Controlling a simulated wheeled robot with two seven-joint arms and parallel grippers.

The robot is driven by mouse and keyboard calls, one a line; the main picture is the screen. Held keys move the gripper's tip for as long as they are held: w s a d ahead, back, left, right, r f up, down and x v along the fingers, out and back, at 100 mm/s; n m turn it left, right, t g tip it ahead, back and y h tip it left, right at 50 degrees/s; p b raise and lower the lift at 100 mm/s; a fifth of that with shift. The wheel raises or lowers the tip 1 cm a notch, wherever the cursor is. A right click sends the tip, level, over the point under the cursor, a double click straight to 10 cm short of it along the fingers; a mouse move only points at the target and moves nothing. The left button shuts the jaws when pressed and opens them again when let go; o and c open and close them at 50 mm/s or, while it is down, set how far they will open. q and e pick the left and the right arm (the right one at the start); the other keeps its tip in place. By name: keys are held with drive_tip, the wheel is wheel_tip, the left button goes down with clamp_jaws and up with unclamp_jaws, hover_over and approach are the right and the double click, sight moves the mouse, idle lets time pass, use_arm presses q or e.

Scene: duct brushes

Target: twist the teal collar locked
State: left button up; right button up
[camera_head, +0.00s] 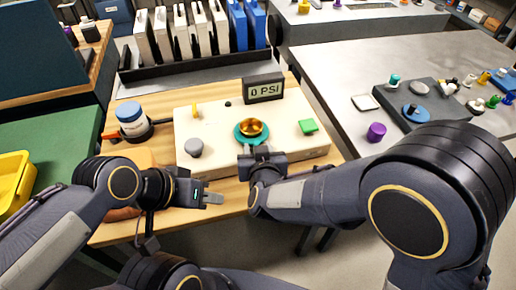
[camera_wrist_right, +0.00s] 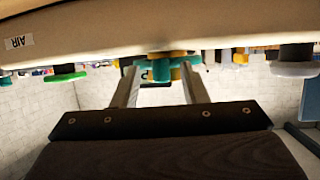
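The teal collar (camera_head: 240,139) sits around a gold cup-shaped fitting (camera_head: 253,127) on the cream panel (camera_head: 290,150). My right gripper (camera_head: 258,153) is at the collar's near side. In the right wrist view, which is upside down, my right gripper's fingers (camera_wrist_right: 159,72) are spread apart, with the teal collar (camera_wrist_right: 161,71) between or just beyond their tips. I cannot tell whether they touch it. My left gripper (camera_head: 213,199) hangs in front of the panel's near left edge, away from the collar. Its finger gap is not clear.
A gauge reading "0 PSI" (camera_head: 263,88) stands at the panel's back. A blue-lidded jar (camera_head: 132,118) stands left of the panel. A grey table (camera_head: 350,65) with small parts is at right.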

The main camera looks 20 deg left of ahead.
drive_tip(key=v, duration=0.7)
drive_tip(key=shift+s+d+p, duration=0.15)
drive_tip(key=shift+s+p, duration=0.15)
drive_tip(key=shift+s, duration=0.05)
drive_tip(key=shift+r, duration=0.2)
